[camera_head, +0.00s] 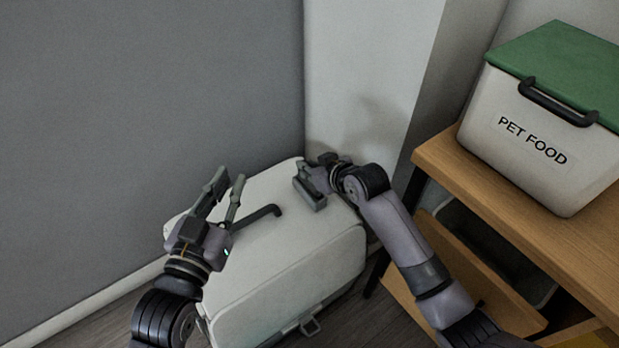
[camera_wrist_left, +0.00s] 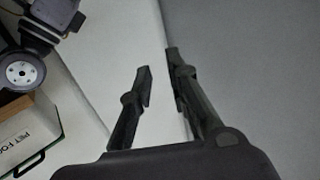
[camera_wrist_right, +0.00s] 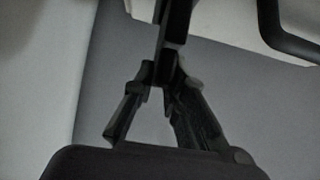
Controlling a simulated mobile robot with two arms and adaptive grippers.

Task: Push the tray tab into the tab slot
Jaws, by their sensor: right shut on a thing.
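A white box (camera_head: 285,255) with rounded edges and a dark hook-shaped handle (camera_head: 258,216) stands on the floor against the grey wall. My left gripper (camera_head: 226,178) is above its left part, fingers apart and empty; the gap also shows in the left wrist view (camera_wrist_left: 157,62). My right gripper (camera_head: 308,188) is at the box's far right top, its fingers closed on a dark bar (camera_wrist_right: 172,25) in the right wrist view. I cannot tell if that bar is the tray tab. A small grey loop (camera_head: 310,326) sits low on the box's front. No tab slot can be made out.
A wooden shelf unit (camera_head: 500,215) stands at the right with a white PET FOOD bin (camera_head: 535,140) under a green lid (camera_head: 565,65). A dark container (camera_head: 490,250) is below its top. The grey wall (camera_head: 150,110) bounds the left side.

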